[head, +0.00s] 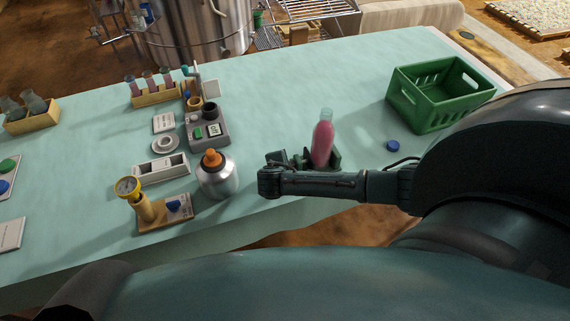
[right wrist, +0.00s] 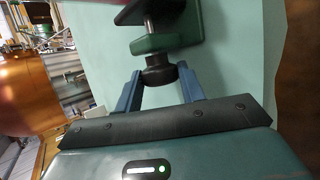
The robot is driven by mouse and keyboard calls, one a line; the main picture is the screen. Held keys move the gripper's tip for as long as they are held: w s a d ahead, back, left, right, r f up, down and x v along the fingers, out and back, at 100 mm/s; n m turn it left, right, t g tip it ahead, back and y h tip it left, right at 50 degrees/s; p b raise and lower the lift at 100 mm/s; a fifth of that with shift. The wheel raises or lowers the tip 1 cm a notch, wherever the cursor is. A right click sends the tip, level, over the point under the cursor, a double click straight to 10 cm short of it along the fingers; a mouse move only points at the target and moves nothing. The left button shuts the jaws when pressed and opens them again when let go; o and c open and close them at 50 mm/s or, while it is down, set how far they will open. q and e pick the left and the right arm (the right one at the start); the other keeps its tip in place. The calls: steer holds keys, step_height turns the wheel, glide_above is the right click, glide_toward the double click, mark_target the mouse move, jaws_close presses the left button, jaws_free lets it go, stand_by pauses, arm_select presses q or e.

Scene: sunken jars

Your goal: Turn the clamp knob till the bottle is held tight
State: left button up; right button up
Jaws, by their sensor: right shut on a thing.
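A bottle of pink liquid (head: 322,143) stands upright in a dark green clamp (head: 335,157) near the table's front edge. In the right wrist view the clamp body (right wrist: 168,42) shows close up, with a metal screw (right wrist: 150,27) and a black knob (right wrist: 160,72) at its end. My right gripper (right wrist: 160,80) is shut on the knob, with a blue finger on either side. In the head view my right wrist hides the knob and the fingertips. How tightly the jaws press on the bottle I cannot tell. My left gripper is out of view.
A green crate (head: 440,92) and a blue cap (head: 393,146) are on the right. Left of the clamp stand a silver bottle with an orange top (head: 216,178), a gauge on a wooden stand (head: 130,190) and a grey device (head: 208,132). The table between crate and clamp is mostly clear.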

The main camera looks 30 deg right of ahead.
stand_by(0.5)
steer(key=o, duration=1)
steer(key=shift+s+f, duration=0.1)
